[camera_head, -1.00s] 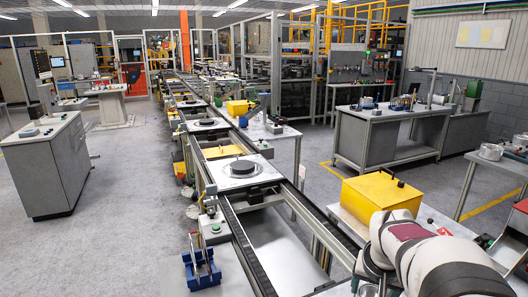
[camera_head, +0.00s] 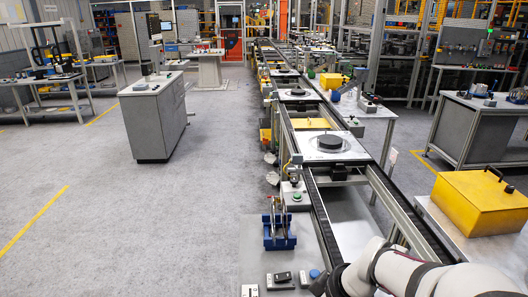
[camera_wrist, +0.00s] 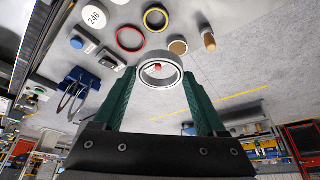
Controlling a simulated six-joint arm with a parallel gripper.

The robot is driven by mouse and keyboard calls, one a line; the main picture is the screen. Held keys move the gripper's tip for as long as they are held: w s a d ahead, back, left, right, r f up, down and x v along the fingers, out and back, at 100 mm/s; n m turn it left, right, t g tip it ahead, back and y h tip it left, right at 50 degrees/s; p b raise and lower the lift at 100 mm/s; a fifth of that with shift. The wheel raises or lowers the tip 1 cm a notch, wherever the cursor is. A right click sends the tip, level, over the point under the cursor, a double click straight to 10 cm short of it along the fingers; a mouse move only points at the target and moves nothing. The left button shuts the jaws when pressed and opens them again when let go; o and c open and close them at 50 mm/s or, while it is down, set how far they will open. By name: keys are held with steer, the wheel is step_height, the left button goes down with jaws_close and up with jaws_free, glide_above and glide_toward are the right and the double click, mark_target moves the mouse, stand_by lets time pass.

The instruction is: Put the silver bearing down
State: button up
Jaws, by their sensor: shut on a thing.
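The silver bearing (camera_wrist: 141,79) is a shiny ring held between the green fingertips of my gripper (camera_wrist: 158,82) in the wrist view. The fingers are shut on its two sides, and a small red object shows through its opening. The bearing is above or beside a light table top (camera_wrist: 105,62); I cannot tell the gap below it. In the head view my arm comes in from the lower right, across the conveyor. The fingertips and the bearing cannot be made out there.
On the table top lie a red ring (camera_wrist: 130,38), a yellow ring (camera_wrist: 156,18), a white disc marked 246 (camera_wrist: 94,16) and brown cylinders (camera_wrist: 209,41). A blue rack (camera_head: 279,232) stands beside the conveyor (camera_head: 322,215). A yellow box (camera_head: 480,203) is at right.

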steer(key=s+f+n+g, duration=0.1)
steer(key=s+f+n, duration=0.1)
steer(key=f+n, duration=0.2)
steer(key=s+f+n+g, duration=0.1)
steer(key=f+n, duration=0.3)
steer(key=f, duration=0.4)
steer(key=s+f+n+g, duration=0.2)
steer(key=s+f+n, duration=0.1)
steer(key=f, duration=0.3)
steer(key=shift+s+a+n+y, duration=0.2)
steer(key=shift+a+n+y, duration=0.2)
steer(key=shift+n, duration=0.1)
steer(key=o, duration=1.4)
steer(key=v, duration=1.3)
steer(key=s+a+r+m, duration=0.2)
steer(key=s+r+m, duration=0.1)
steer(key=m, duration=0.6)
steer(key=s+a+r+m+h, duration=0.1)
steer(key=s+a+r+m, duration=0.2)
steer(key=s+m, duration=0.3)
steer(key=s+a+r+m+h, duration=0.1)
steer(key=s+a+r+m, duration=0.1)
steer(key=m, duration=1)
steer(key=s+r, duration=0.1)
steer(key=s, duration=0.1)
steer(key=shift+s+a+t, duration=0.25)
steer(key=shift+a+t, duration=0.15)
